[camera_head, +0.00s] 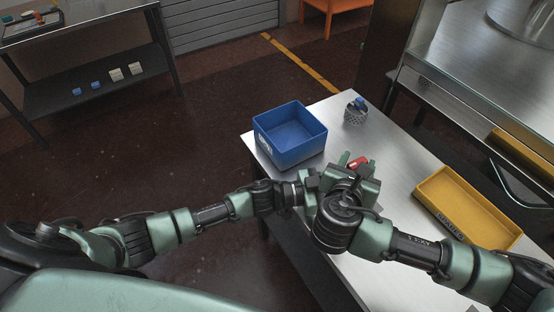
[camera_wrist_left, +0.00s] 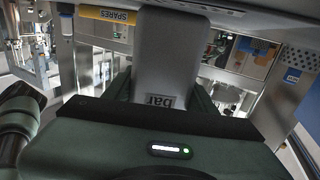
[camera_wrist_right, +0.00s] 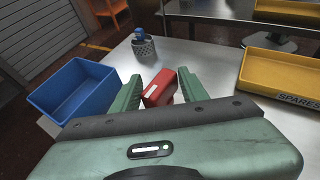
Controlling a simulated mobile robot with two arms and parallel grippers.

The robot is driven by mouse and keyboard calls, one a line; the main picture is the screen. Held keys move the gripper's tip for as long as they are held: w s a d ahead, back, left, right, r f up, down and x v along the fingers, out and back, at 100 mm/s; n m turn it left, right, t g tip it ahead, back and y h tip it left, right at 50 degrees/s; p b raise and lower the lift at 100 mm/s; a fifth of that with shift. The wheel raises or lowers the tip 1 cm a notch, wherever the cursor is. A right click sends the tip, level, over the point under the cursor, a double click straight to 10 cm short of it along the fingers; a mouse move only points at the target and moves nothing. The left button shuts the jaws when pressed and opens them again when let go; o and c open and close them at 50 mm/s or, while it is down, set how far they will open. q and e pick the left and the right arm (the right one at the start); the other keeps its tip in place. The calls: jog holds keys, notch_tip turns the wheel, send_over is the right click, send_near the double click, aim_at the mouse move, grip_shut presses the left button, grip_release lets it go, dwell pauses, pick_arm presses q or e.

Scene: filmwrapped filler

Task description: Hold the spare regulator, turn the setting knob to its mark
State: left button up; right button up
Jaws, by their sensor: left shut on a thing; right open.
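A pale grey body with a "bar" label (camera_wrist_left: 165,70), which looks like the regulator, fills the middle of the left wrist view. My left gripper (camera_wrist_left: 163,98) is shut on it. In the head view my left gripper is mostly hidden by my right one. My right gripper (camera_wrist_right: 157,88) is open. A red part with a white label (camera_wrist_right: 159,88) shows between its fingers, tilted; I cannot tell whether they touch it. The red part also shows in the head view (camera_head: 358,162) beyond my right wrist. I cannot make out the setting knob or its mark.
On the steel table (camera_head: 386,170), a blue bin (camera_head: 290,150) stands at the left and a grey perforated cup with a blue thing in it (camera_head: 355,115) at the back. A yellow tray labelled SPARES (camera_head: 468,207) lies at the right. Some table between is clear.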

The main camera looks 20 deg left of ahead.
jog(key=n+y, duration=0.3)
jog(key=n+g+y, duration=0.1)
jog(key=n+y, duration=0.2)
jog(key=y, duration=0.1)
jog(key=shift+w+d, duration=0.15)
jog(key=shift+d, duration=0.05)
jog(key=shift+s+n+g, duration=0.25)
jog(key=shift+n+g, duration=0.05)
jog(key=v, duration=1.2)
jog(key=a+r+g+y, duration=0.1)
jog(key=a+r+y, duration=0.7)
jog(key=a+r, duration=0.15)
jog(key=s+a+r+n+g+y, duration=0.2)
jog(key=s+a+n+g, duration=0.4)
jog(key=g, duration=0.5)
jog(key=shift+s+a+y, duration=0.4)
jog(key=shift+s+a, duration=0.7)
jog(key=shift+s, duration=0.25)
jog(key=shift+r, duration=0.15)
jog(key=shift+c, duration=0.3)
